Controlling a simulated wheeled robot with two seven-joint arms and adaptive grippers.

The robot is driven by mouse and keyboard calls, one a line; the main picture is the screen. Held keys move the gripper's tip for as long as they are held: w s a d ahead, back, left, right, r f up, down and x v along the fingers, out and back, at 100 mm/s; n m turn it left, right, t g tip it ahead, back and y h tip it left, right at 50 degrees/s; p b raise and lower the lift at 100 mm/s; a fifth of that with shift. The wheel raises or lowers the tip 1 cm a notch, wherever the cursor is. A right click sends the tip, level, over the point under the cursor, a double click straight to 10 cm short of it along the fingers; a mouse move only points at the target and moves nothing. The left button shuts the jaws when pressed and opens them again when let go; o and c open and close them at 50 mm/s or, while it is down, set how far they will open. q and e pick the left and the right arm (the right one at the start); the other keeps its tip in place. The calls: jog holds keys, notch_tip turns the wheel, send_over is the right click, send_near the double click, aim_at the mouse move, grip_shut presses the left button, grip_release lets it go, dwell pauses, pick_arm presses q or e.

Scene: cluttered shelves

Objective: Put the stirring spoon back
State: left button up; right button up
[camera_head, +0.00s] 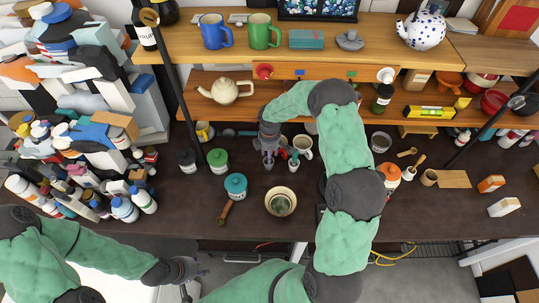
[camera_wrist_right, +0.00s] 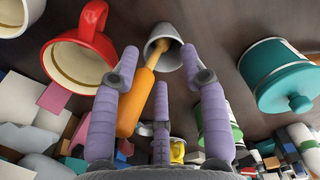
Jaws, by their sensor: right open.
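In the wrist view an orange-handled utensil (camera_wrist_right: 146,90) stands tilted in a small pale cup (camera_wrist_right: 166,42). Its head is hidden in the cup, so I cannot tell whether it is the stirring spoon. My right gripper (camera_wrist_right: 160,85) is open, its fingers spread around the handle without visibly closing on it. In the head view this right gripper (camera_head: 269,158) is over the table beside the small cup (camera_head: 293,165). A wooden utensil (camera_head: 224,211) lies on the table in front of the teal-lidded jar (camera_head: 236,187). My left gripper (camera_head: 187,269) is open and empty at the lower left.
A red mug (camera_wrist_right: 82,48) and a teal lidded pot (camera_wrist_right: 275,72) flank the cup in the wrist view. A cream bowl (camera_head: 281,204) and a green-lidded jar (camera_head: 218,160) stand on the dark table (camera_head: 400,220). Crowded boxes and bottles fill the left side.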

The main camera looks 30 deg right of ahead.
notch_tip(320, 180, up, 7)
dwell(0.3)
jog(key=shift+a+f, duration=0.1)
dwell(0.4)
